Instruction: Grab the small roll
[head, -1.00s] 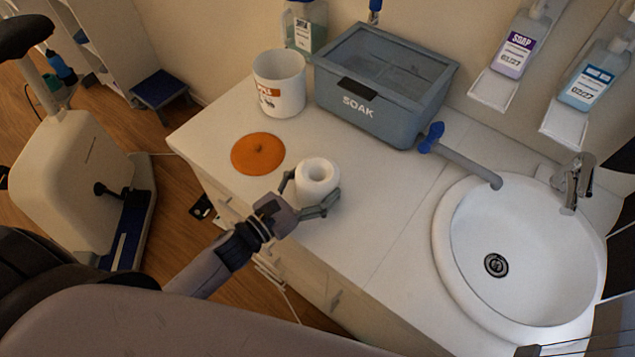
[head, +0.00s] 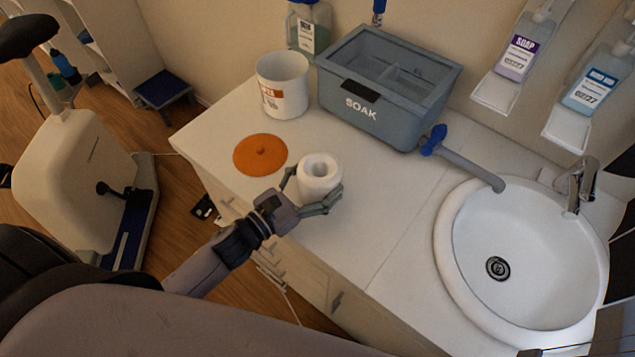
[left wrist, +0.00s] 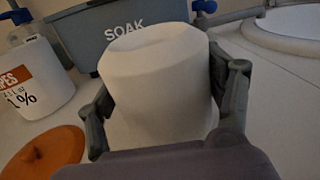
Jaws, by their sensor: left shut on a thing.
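The small white roll (head: 319,175) is at the front part of the white counter, upright, with its hollow core facing up. My left gripper (head: 311,196) has one finger on each side of it and is shut on it. In the left wrist view the roll (left wrist: 158,85) fills the space between the two fingers. I cannot tell whether its base touches the counter. My right gripper is not in view.
An orange lid (head: 260,154) lies left of the roll, with a white wipes tub (head: 283,86) behind it. A grey SOAK box (head: 380,95) stands at the back. A sink (head: 520,245) with a tap is at the right. The counter (head: 385,195) between roll and sink is clear.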

